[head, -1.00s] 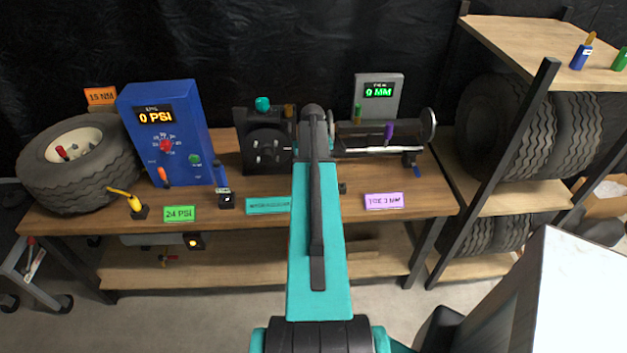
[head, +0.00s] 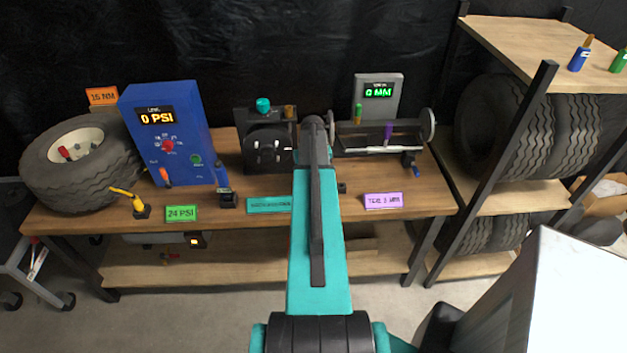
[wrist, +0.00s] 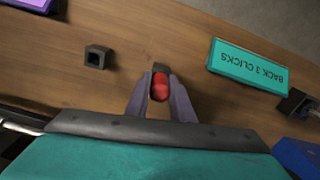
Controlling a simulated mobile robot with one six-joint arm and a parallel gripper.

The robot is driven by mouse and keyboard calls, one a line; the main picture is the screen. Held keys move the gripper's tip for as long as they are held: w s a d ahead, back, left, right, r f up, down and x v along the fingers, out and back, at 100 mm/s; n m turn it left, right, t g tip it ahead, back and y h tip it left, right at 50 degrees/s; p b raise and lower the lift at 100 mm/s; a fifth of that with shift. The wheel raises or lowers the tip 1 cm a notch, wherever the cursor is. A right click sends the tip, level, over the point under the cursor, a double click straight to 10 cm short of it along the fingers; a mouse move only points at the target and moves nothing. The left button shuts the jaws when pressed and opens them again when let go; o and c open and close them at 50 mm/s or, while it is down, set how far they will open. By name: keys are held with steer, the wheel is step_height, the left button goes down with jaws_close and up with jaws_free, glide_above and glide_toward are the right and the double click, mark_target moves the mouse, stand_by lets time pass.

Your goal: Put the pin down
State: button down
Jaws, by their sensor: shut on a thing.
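In the wrist view a red piece, which I take to be the pin (wrist: 160,87), sits between the two grey fingers of my gripper (wrist: 159,92). The gripper is shut on it, over the wooden bench. A dark end shows just beyond the red part; I cannot tell whether it touches the bench. A small black square socket (wrist: 97,57), with a hole in its top, stands on the bench to the left of the pin, apart from it. The socket also shows in the head view (head: 342,188). There my arm hides the gripper and the pin.
A teal "BACK 3 CLICKS" sign (wrist: 248,66) stands right of the pin. Behind are a black fixture (head: 268,150) and a gauge reading 0 MM (head: 379,95). A blue 0 PSI box (head: 170,135) and a tyre (head: 75,185) stand left.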

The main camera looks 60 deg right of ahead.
steer(key=c, duration=1.5)
jaws_free()
steer(key=shift+c, duration=0.2)
steer(key=shift+r, duration=0.15)
step_height(320, 180, up, 12)
steer(key=b, duration=0.3)
steer(key=shift+b, duration=0.35)
